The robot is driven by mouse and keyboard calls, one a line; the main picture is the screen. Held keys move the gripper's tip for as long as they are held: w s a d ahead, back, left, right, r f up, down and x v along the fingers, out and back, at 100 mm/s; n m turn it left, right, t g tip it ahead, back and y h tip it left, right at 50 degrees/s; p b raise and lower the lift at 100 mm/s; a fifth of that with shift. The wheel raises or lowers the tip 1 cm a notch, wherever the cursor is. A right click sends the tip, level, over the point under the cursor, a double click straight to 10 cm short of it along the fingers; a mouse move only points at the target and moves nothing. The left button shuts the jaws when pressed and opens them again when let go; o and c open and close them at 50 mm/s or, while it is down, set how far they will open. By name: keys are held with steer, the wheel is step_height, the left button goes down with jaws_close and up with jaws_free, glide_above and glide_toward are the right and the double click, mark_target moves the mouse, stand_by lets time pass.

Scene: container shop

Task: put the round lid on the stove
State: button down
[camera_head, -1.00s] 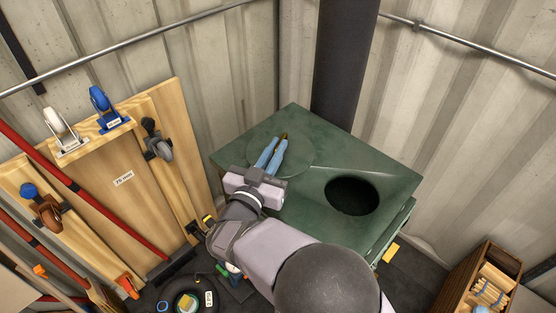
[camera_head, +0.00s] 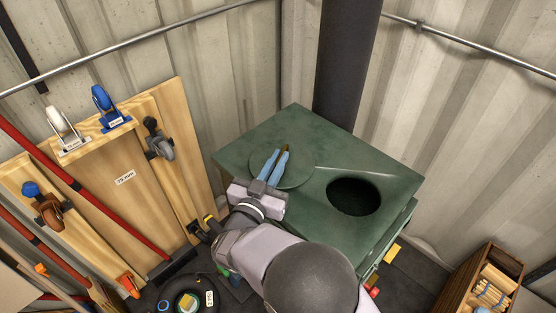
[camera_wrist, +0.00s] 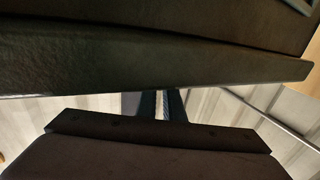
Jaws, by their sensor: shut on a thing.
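The round lid (camera_head: 301,168) is a flat dark green disc over the left part of the stove's top. The green stove (camera_head: 375,172) has an open round hole (camera_head: 354,197) at its right; the lid is left of this hole, not over it. My gripper (camera_head: 281,154) comes from below, its blue fingers shut over the lid at a small brown part, probably its handle. Whether the lid touches the stove top cannot be told. In the wrist view, my gripper's fingers (camera_wrist: 160,105) reach up toward a dark slab that fills the top; whether it is lid or stove is unclear.
A dark flue pipe (camera_head: 346,65) rises behind the stove near the corner. A wooden board (camera_head: 125,180) with clamps and casters leans at left. A wooden crate (camera_head: 478,285) stands at lower right. Small things lie on the floor below.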

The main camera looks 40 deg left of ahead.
steer(key=c, duration=1.9)
jaws_free()
steer(key=shift+r, duration=0.2)
steer(key=shift+s+d+f, duration=0.1)
steer(key=shift+s, duration=0.25)
steer(key=b+v, duration=0.1)
steer(key=v, duration=1)
steer(key=shift+s+d, duration=0.15)
